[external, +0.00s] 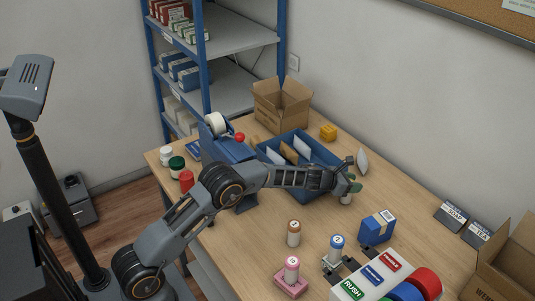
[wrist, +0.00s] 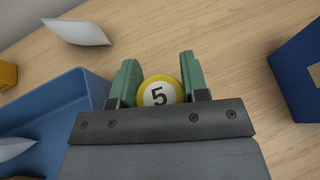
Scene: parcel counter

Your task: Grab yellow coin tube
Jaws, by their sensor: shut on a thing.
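The yellow coin tube (wrist: 160,92) shows in the wrist view as a round yellow-rimmed cap marked 5. It sits between the two green fingers of my gripper (wrist: 160,82), which is shut on it. In the external view my gripper (external: 352,186) is over the table, just right of the blue tray. A small pale part of the tube (external: 346,199) shows below the fingers there, and the rest is hidden. I cannot tell whether its foot touches the table.
The blue tray (external: 339,163) with envelopes lies left of my gripper. A blue box (external: 377,227) stands to the right. An orange-brown tube (external: 293,233), a blue tube (external: 336,248) and a pink tube (external: 291,268) stand nearer the front. A white pouch (external: 362,161) lies behind.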

